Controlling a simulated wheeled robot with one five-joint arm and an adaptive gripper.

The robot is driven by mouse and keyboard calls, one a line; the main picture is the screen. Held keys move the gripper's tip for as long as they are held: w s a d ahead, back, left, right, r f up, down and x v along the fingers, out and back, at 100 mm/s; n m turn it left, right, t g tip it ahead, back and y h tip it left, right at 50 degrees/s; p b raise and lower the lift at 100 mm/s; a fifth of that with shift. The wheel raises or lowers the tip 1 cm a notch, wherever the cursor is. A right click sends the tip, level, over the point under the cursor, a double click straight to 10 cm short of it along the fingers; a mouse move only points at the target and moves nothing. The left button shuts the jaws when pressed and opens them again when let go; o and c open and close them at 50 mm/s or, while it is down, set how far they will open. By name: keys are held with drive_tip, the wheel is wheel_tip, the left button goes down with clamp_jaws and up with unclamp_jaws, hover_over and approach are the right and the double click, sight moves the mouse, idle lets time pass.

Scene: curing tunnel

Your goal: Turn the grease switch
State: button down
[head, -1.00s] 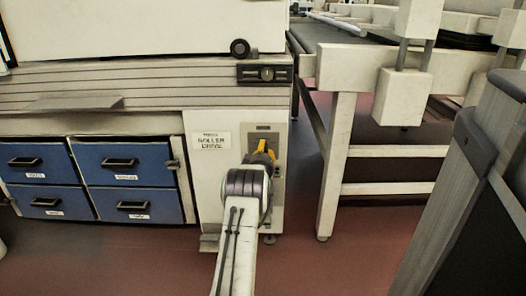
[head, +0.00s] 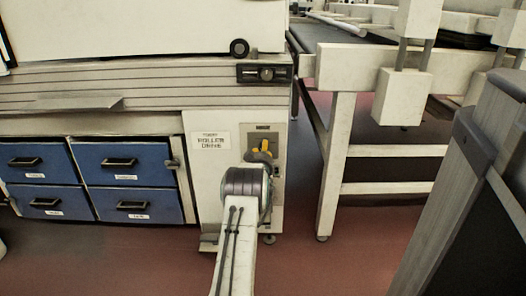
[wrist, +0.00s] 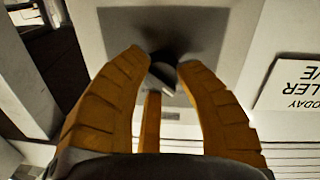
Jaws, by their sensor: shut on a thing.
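The switch has a dark round knob with a pale face (wrist: 163,74) on a grey plate (wrist: 205,28), seen in the wrist view. In the head view the plate (head: 276,130) is on the white cabinet front, with a small dark label too small to read. My gripper (wrist: 164,64) has yellow fingers, one on each side of the knob, and is shut on it. It also shows in the head view (head: 262,147), in front of the plate, where it hides the knob. The knob's exact angle is hard to tell.
A sign reading "ROLLER DRIVE" (head: 211,141) is left of the plate. Blue drawers (head: 125,163) are at left. A pale conveyor frame (head: 338,160) stands at right, with open red floor (head: 300,262) in front.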

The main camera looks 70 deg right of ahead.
drive_tip(key=shift+w+r+m, duration=0.25)
drive_tip(key=shift+m, duration=0.65)
drive_tip(key=shift+r, duration=0.1)
drive_tip(key=c, duration=1.2)
unclamp_jaws()
drive_tip(key=shift+w, duration=0.1)
drive_tip(key=o, duration=0.4)
drive_tip(key=shift+f, duration=0.2)
drive_tip(key=shift+s, duration=0.2)
drive_tip(key=shift+a, duration=0.15)
drive_tip(key=shift+v, duration=5.8)
